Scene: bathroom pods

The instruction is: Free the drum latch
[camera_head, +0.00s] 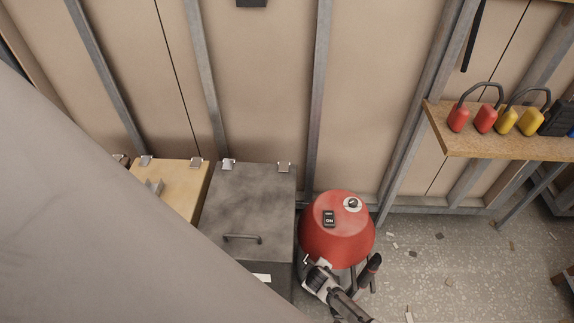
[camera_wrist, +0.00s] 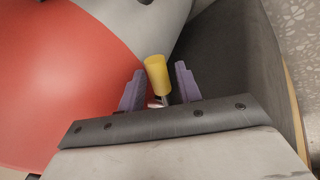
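The red drum (camera_head: 337,230) stands on the floor, with an ON switch and a dial on its domed top. In the wrist view its red side (camera_wrist: 60,75) fills the left, bordering a grey part (camera_wrist: 125,22). A yellow latch tab (camera_wrist: 156,72) on a short metal stem sticks out there. My gripper (camera_wrist: 159,71) is open, with one purple finger on each side of the yellow tab. Gaps show between tab and fingers, wider on the right. In the head view my gripper (camera_head: 313,265) is at the drum's lower left side, and the latch cannot be made out.
A dark grey lidded box (camera_head: 250,195) stands close left of the drum, with a tan lidded box (camera_head: 175,185) beyond it. A wooden shelf (camera_head: 500,140) with red and yellow handled items is at the right. The speckled floor (camera_head: 440,255) right of the drum has small scraps.

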